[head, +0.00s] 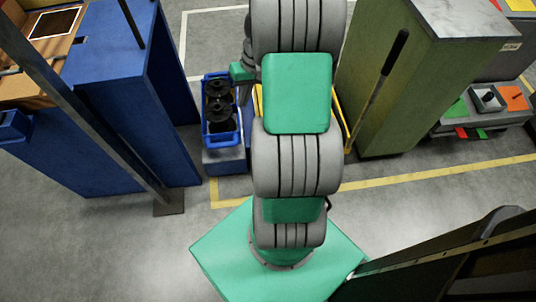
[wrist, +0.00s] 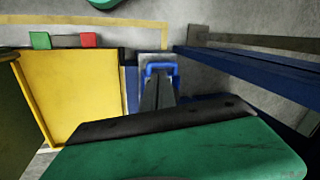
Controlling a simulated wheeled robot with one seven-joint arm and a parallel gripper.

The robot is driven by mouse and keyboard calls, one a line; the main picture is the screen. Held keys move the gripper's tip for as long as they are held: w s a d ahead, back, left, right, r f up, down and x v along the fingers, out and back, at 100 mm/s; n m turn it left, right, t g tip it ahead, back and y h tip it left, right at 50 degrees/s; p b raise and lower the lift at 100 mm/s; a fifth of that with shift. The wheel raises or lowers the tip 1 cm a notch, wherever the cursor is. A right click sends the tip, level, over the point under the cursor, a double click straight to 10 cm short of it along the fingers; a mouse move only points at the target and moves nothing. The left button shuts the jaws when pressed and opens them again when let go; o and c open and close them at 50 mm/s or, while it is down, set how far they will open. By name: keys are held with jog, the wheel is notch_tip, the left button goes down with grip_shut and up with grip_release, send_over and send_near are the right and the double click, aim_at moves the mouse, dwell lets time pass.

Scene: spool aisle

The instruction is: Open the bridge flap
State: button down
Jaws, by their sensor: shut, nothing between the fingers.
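My gripper (wrist: 157,92) shows in the middle of the wrist view, beyond a dark green housing with a black edge. Its narrow grey fingers look shut, with nothing held. A blue U-shaped piece (wrist: 161,67) shows at their tips; I cannot tell whether it touches them. A yellow panel (wrist: 85,95) stands to the left of the fingers, apart from them. I cannot tell which visible part is the bridge flap. In the head view my arm hides the gripper and much of the space behind it; yellow edges (head: 344,108) show beside the arm.
A blue crate (head: 222,137) of black spools stands left of my arm, near a blue cabinet (head: 125,125). A green cabinet (head: 387,85) with a leaning black-handled rod (head: 382,75) stands right. A dark slanted structure (head: 450,262) is at lower right. Grey floor (head: 420,200) is open between.

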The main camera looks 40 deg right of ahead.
jog(key=s+d+f+m+t+y+b, duration=0.1)
jog(key=s+d+f+b, duration=0.15)
jog(key=d+f, duration=0.4)
jog(key=s+d+f+m+t+y+b, duration=0.1)
jog(key=s+d+f, duration=0.25)
jog(key=f, duration=0.65)
jog(key=s+d+f+m+t+y+b, duration=0.1)
jog(key=s+d+f+b, duration=0.15)
jog(key=d+f, duration=0.45)
jog(key=b+x, duration=0.1)
jog(key=x, duration=0.3)
jog(key=a+b+x, duration=0.1)
jog(key=b+x, duration=0.1)
jog(key=x, duration=0.3)
jog(key=b+x, duration=0.1)
jog(key=x, duration=0.4)
jog(key=shift+s+a+r+b, duration=0.25)
jog(key=shift+a+r+b, duration=0.05)
jog(key=shift+a, duration=0.05)
jog(key=shift+w+a, duration=0.2)
jog(key=shift+a, duration=0.1)
jog(key=shift+g+h, duration=0.3)
jog(key=shift+w+a+r, duration=0.1)
jog(key=shift+w, duration=0.05)
jog(key=shift+a+p, duration=0.1)
jog(key=shift+p, duration=0.25)
